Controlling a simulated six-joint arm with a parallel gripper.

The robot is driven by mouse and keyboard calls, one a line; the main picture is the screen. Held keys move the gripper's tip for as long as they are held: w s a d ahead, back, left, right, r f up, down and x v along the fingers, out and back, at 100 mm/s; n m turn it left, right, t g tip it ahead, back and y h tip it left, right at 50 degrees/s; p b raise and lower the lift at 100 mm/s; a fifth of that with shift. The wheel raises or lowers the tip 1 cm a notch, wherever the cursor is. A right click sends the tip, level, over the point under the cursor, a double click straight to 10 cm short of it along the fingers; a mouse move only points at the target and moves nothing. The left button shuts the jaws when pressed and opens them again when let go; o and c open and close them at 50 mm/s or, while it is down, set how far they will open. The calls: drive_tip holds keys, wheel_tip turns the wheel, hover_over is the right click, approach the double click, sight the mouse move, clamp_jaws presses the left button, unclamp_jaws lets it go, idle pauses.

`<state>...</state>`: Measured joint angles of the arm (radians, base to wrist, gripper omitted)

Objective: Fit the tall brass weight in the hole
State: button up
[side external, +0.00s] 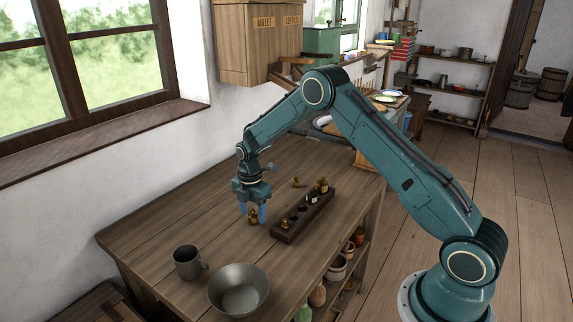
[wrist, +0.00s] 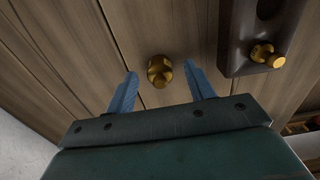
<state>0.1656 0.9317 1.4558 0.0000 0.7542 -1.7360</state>
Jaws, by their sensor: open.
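A brass weight (wrist: 159,72) with a knob stands on the wooden table, between and just beyond the two fingertips in the wrist view. In the side view this weight (side external: 253,217) is by my gripper's fingers. My gripper (side external: 252,213) is open, with blue fingers spread on either side of the weight; the wrist view shows both fingers (wrist: 160,78) with nothing held. The dark wooden block (side external: 303,215) with holes lies to the right. It holds several weights, and at least one dark empty hole shows in the middle. A small brass weight (wrist: 262,53) sits at its near end.
Another brass piece (side external: 298,182) lies on the table behind the block. A grey mug (side external: 187,262) and a metal bowl (side external: 238,290) stand at the front. The table (side external: 180,210) is clear to the left of my gripper.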

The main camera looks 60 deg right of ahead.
sight(253, 210)
clamp_jaws()
wheel_tip(253, 210, up, 20)
idle(1.0)
drive_tip(key=shift+d, duration=0.1)
idle(0.4)
drive_tip(key=s+d+f, duration=0.9)
drive_tip(key=s+d, duration=0.1)
drive_tip(key=s, duration=0.1)
drive_tip(key=shift+d+f, duration=0.15)
drive_tip(key=shift+f, duration=0.15)
